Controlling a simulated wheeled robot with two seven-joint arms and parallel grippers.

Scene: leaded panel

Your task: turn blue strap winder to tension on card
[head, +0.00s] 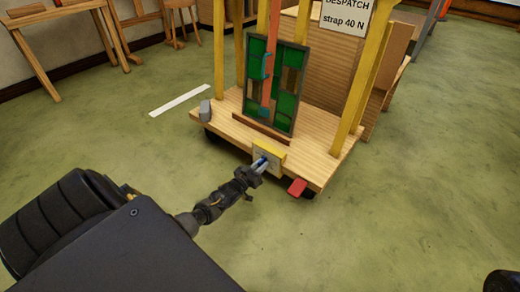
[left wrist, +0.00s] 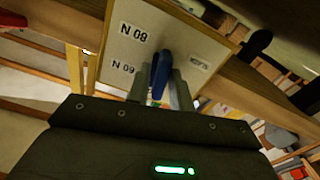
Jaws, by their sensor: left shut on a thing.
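The blue strap winder (head: 262,161) sits at the front of a wooden cart, on a small yellow-edged plate (head: 275,153). My left gripper (head: 257,167) is shut on the winder; in the left wrist view its fingers (left wrist: 164,90) close around the blue handle (left wrist: 158,74). That view shows the pale plate face (left wrist: 180,40) with labels "N 08" and "N 09"; a third label is too blurred to read. The card (head: 346,18) reads "DESPATCH strap 40 N". An orange-red strap (head: 274,35) runs down over the upright green leaded panel (head: 285,95). My right gripper is not seen.
The cart deck (head: 325,150) carries yellow posts (head: 362,80) around the panel. A red pedal-like piece (head: 297,187) juts from its front right, and a grey block (head: 205,110) sits at its left corner. Green floor around the cart is clear, with a white strip (head: 180,101) at left.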

